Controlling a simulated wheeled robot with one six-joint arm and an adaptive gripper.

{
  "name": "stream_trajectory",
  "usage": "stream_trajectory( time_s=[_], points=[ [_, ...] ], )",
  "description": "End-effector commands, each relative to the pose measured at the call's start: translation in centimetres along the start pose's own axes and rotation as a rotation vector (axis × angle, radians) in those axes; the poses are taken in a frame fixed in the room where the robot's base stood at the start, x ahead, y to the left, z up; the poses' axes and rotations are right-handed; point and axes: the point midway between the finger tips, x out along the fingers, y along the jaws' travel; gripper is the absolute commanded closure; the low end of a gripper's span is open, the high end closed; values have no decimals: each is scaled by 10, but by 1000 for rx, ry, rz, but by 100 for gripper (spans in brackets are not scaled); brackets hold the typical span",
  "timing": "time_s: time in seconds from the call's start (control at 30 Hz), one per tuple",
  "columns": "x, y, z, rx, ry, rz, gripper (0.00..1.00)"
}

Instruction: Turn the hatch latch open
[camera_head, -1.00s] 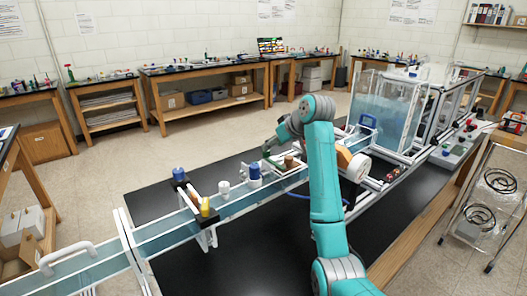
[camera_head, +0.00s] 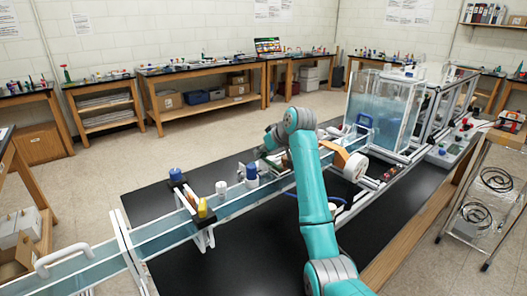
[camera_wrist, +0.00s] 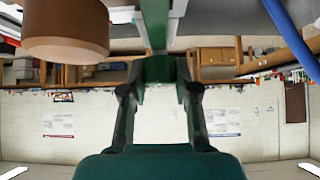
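My gripper (camera_head: 262,154) is at the end of the teal arm, above the far side of the long rail frame (camera_head: 155,230), left of the clear tank. In the wrist view, the gripper's dark green linkage (camera_wrist: 158,72) stands in the middle. Its two side links are apart lower down, but I cannot tell whether its tips meet or hold something. A brown round knob or cylinder (camera_wrist: 66,28) is close by at upper left. I cannot make out the hatch latch for certain in either view; my arm hides part of the frame.
A clear tank (camera_head: 385,100) with a blue handle (camera_head: 365,121) stands at the right of the frame. A blue-topped white cylinder (camera_head: 251,172), a white cup (camera_head: 222,188) and a yellow piece (camera_head: 203,208) are along the rail. A blue hose (camera_wrist: 292,40) curves close by.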

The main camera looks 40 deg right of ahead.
Motion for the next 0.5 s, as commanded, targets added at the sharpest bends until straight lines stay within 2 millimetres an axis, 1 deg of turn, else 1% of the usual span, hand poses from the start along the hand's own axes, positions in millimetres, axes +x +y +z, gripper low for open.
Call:
stream_trajectory(
  time_s=[0.3,0.5],
  points=[
    [0,0,0,4,0,4,100],
    [0,-1,0,43,1,44,100]
  ],
)
